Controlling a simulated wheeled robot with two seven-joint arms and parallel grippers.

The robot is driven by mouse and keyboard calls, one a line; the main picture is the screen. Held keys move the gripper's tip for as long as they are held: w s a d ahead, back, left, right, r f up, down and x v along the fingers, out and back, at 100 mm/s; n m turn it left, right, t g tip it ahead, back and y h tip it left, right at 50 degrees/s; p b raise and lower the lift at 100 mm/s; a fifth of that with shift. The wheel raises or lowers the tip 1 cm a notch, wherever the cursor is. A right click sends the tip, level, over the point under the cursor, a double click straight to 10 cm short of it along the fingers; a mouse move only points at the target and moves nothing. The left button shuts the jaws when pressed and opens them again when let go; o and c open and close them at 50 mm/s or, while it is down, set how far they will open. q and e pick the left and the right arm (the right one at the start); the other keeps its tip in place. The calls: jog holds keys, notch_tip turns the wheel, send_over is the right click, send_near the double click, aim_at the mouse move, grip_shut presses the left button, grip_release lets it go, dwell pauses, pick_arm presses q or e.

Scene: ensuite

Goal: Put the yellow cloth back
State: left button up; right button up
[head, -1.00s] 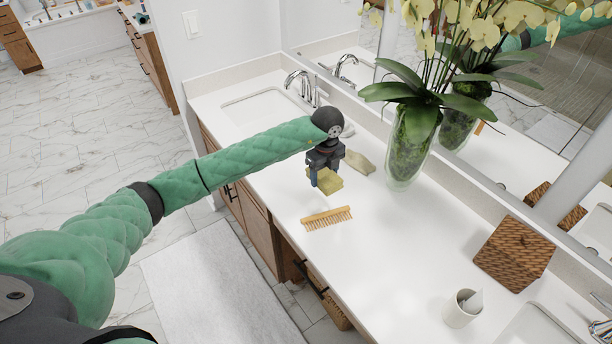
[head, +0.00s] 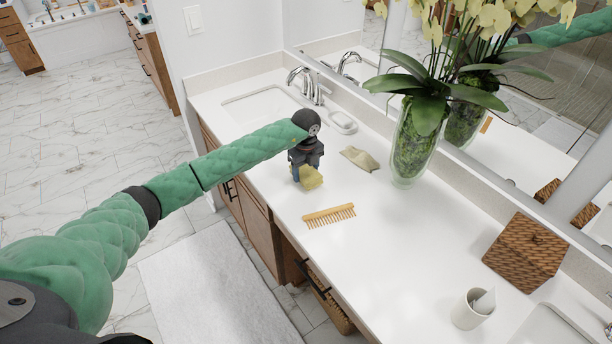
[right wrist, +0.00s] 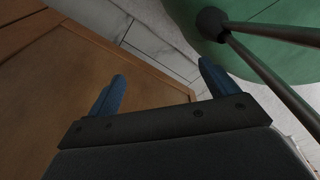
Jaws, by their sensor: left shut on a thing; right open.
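The yellow cloth (head: 311,178) is a small folded yellow piece in the head view. My left gripper (head: 303,168) is shut on it, above the white counter (head: 378,240) between the far sink and the wooden comb. Whether the cloth touches the counter is hard to tell. My right gripper (right wrist: 160,95) shows in the right wrist view, open with nothing between its blue fingers, near a brown wooden panel. It is not in the head view.
A wooden comb (head: 329,215) lies just in front of the cloth. A glass orchid vase (head: 416,140), woven box (head: 524,253) and white cup (head: 472,308) stand right. The far sink (head: 260,103) is left.

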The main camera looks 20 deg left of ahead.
aim_at(306, 171)
pick_arm(q)
jog(key=shift+f, duration=0.85)
jog(key=o, duration=0.8)
jog(key=shift+c, duration=0.2)
jog(key=shift+o, duration=0.6)
pick_arm(e)
jog(key=shift+w+r, duration=0.15)
jog(key=shift+w, duration=0.75)
pick_arm(q)
jog(key=shift+r, duration=0.1)
pick_arm(e)
jog(key=shift+a, duration=0.1)
pick_arm(q)
jog(key=shift+r, duration=0.15)
notch_tip(306, 171, up, 12)
jog(key=p, duration=0.4)
pick_arm(e)
jog(key=s+d, duration=0.1)
jog(key=s, duration=0.9)
jog(key=shift+s+d+f+g, duration=0.15)
jog(key=shift+d+f+g, duration=0.15)
jog(key=shift+d, duration=0.1)
